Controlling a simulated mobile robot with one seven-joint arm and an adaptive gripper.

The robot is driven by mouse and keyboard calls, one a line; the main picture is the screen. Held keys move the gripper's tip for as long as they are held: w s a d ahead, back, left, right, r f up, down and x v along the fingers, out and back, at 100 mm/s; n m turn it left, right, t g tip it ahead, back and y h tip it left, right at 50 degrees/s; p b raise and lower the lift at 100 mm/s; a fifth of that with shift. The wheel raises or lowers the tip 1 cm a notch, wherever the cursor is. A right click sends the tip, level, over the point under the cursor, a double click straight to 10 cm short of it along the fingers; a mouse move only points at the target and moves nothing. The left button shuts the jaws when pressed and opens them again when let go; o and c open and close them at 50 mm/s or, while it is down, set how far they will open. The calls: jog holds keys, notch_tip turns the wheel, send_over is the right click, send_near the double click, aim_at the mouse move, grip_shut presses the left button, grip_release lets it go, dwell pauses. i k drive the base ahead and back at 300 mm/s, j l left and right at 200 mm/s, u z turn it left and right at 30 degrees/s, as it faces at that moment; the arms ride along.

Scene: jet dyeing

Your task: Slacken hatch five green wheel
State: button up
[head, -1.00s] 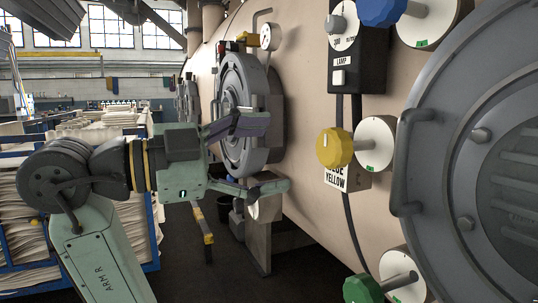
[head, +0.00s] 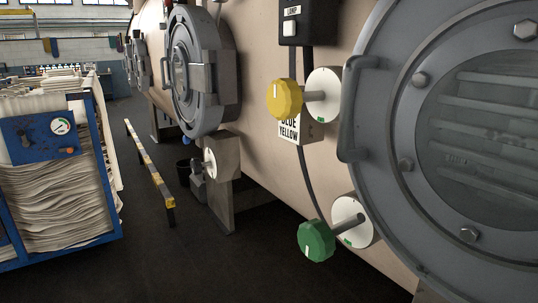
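A green wheel (head: 317,241) on a short shaft stands out from a white round dial plate (head: 352,221) with a green mark, at the lower left of a large grey round hatch (head: 385,120). The wheel has a white line near its lower left edge. No hatch number is readable. A yellow wheel (head: 285,98) is above it, with a sign reading "blue yellow" (head: 290,131) below the yellow one. My gripper is not in view.
A black lamp box (head: 303,20) is above the yellow wheel. Another grey hatch (head: 190,70) is farther along the beige vessel. A yellow-black barrier (head: 150,172) and a blue-framed fabric cart (head: 100,215) stand left. Dark floor lies clear in front.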

aim_at(317, 240)
jog(key=k+j+u, duration=0.15)
jog(key=j, duration=0.2)
jog(key=k+j+u, duration=0.3)
jog(key=j, duration=0.45)
jog(key=k, duration=0.05)
